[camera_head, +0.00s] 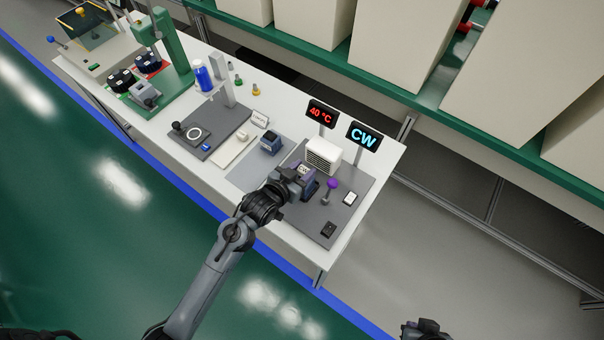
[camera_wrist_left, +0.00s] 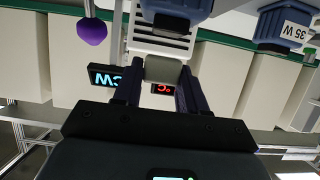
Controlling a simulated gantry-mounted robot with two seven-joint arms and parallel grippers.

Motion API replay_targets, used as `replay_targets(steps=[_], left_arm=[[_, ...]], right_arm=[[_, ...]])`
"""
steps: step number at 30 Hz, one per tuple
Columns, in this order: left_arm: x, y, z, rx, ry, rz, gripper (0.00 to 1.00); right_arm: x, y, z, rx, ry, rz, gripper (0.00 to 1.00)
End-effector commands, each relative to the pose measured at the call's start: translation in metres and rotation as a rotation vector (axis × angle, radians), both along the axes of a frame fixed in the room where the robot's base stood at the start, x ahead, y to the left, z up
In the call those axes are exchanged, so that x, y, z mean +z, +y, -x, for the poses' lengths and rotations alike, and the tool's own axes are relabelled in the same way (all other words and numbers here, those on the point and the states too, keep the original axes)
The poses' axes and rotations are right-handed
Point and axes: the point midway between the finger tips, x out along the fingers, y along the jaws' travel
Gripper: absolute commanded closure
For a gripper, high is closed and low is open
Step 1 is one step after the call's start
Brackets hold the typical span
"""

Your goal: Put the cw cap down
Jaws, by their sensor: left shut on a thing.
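My left gripper (camera_head: 300,178) is low over the dark grey plate at the table's right end, next to the white vented box. In the left wrist view, which is upside down, its two dark fingers (camera_wrist_left: 157,68) are shut on a plain grey piece (camera_wrist_left: 163,70), taken to be the cw cap. A dark blue body (camera_wrist_left: 175,10) shows beyond it; I cannot tell whether they touch. In the head view a blue block (camera_head: 312,188) sits beside the fingers, and the gripper hides the held piece. The tip of my right arm (camera_head: 427,328) shows at the bottom edge.
A purple-knobbed lever (camera_head: 332,185), a white switch (camera_head: 350,199) and a black switch (camera_head: 328,230) stand right of the gripper. The white vented box (camera_head: 323,155) and CW display (camera_head: 364,136) are behind. A blue 35 W block (camera_head: 271,141) stands left.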

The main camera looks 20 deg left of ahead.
Motion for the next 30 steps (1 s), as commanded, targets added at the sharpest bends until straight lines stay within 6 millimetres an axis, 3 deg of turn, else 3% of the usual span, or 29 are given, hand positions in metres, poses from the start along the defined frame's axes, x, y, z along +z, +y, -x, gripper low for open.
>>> replay_targets(steps=[4,16,17,21,30], left_arm=[[-0.018,0.0,0.0,0.0,0.001,0.001,0.87],[-0.021,0.0,0.0,0.0,0.001,-0.001,0.87],[-0.022,0.0,0.0,0.0,0.0,0.0,0.57],[-0.021,0.0,0.0,0.0,0.0,0.0,0.36],[-0.02,0.0,0.0,0.0,0.0,0.0,0.33]], right_arm=[[-0.005,0.001,0.0,-0.001,0.0,-0.002,1.0],[-0.004,0.003,0.0,-0.008,0.0,-0.011,1.0],[-0.004,0.003,0.0,-0.008,0.0,-0.012,1.0],[-0.004,0.003,0.0,-0.008,0.0,-0.012,1.0],[-0.004,0.003,0.0,-0.007,0.0,-0.011,1.0]])
